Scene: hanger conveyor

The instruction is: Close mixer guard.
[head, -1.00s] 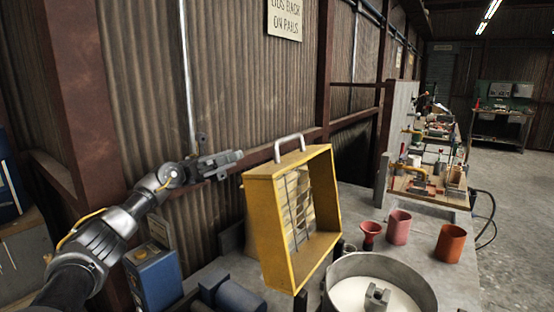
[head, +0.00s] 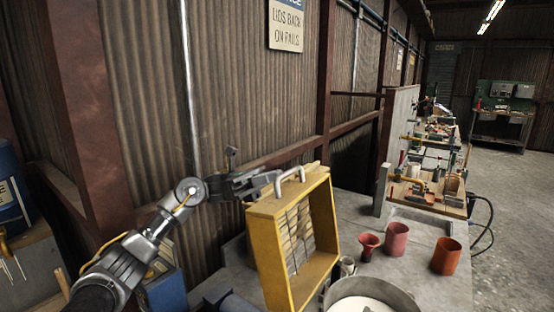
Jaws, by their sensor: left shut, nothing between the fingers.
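The yellow mixer guard (head: 266,256) stands raised and open, tilted up beside the mixing bowl (head: 393,290), with wire bars across its frame. Its pale handle (head: 290,174) is on the top edge. The bowl holds a whitish material and is cut off by the bottom edge of the view. My left gripper (head: 272,180) is shut and empty, with its fingertips close to the left side of the handle at the guard's top edge. I cannot tell whether it touches. My right gripper is not in view.
A red funnel (head: 368,247), a pink cup (head: 395,239) and an orange cup (head: 446,256) stand on the grey bench (head: 413,230) right of the guard. A corrugated wall (head: 255,100) rises behind. A blue machine (head: 166,290) is below my left arm.

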